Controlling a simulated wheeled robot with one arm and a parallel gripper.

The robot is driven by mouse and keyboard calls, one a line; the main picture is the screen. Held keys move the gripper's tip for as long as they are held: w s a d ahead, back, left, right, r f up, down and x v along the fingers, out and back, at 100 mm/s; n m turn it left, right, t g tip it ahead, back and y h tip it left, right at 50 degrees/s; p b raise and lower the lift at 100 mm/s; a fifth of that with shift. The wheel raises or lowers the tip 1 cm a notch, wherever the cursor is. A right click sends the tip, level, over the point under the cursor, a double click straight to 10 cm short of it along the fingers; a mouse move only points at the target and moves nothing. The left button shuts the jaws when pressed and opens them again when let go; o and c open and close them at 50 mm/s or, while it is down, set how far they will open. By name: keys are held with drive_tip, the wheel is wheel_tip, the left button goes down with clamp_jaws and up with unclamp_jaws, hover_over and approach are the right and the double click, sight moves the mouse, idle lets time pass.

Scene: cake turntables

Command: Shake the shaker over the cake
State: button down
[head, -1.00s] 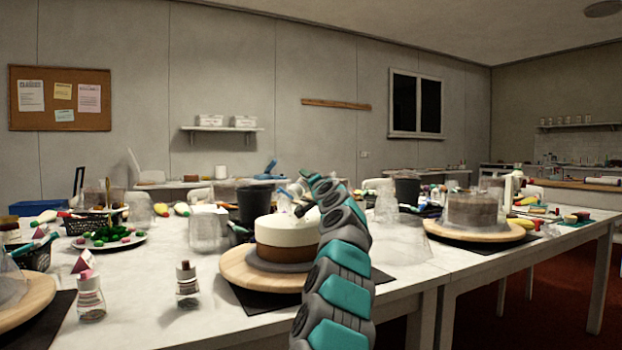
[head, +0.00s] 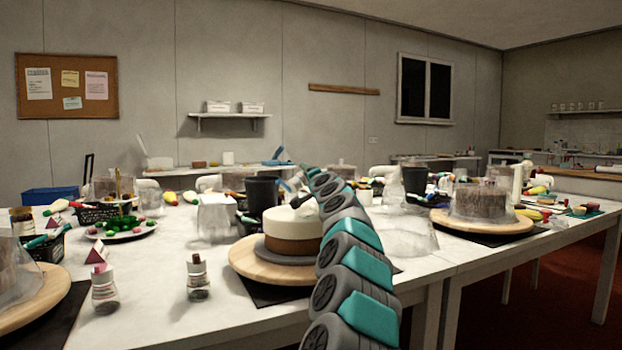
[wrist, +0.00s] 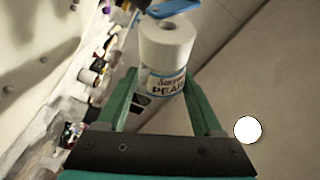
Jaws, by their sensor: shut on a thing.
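The cake (head: 293,241), cream on top with a brown band below, sits on a grey board on a round wooden turntable (head: 243,263). My arm crosses in front of its right side. My gripper (wrist: 160,84) is shut on the shaker (wrist: 166,52), which has a white top and a label reading partly "PEARL". In the wrist view the shaker is between the green fingers. In the head view the gripper end is small, above the cake's upper right edge, and the shaker's tilt there is unclear. The cake cannot be made out in the wrist view.
Two small jars (head: 198,279) (head: 104,289) stand at the front left. A covered cake (head: 481,203) on another turntable is to the right. A clear cover (head: 405,232) and a dark container (head: 262,193) stand near the cake. A candy plate (head: 122,230) is at left.

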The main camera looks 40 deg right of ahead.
sight(303, 179)
drive_tip(key=shift+a+r+n+b, duration=0.15)
drive_tip(key=shift+r+n+b, duration=0.25)
drive_tip(key=shift+b, duration=0.7)
drive_tip(key=shift+p, duration=0.5)
drive_tip(key=shift+a+p, duration=0.1)
drive_tip(key=shift+p, duration=0.5)
drive_tip(key=p, duration=0.1)
drive_tip(key=a+m+p, duration=0.1)
drive_tip(key=p, duration=0.1)
drive_tip(key=shift+f+m+p, duration=0.25)
drive_tip(key=shift+m+p, duration=0.05)
drive_tip(key=shift+w+a+f+m+g+p, duration=0.1)
drive_tip(key=shift+a+f+m+g+p, duration=0.1)
drive_tip(key=shift+f+m+g+p, duration=0.3)
drive_tip(key=shift+s+a, duration=0.35)
drive_tip(key=shift+s, duration=0.15)
drive_tip(key=shift+s+a, duration=0.1)
drive_tip(key=shift+a, duration=0.1)
drive_tip(key=shift+a+r+n+t+b, duration=0.1)
drive_tip(key=shift+r+n+t+b, duration=0.3)
drive_tip(key=shift+b, duration=0.9)
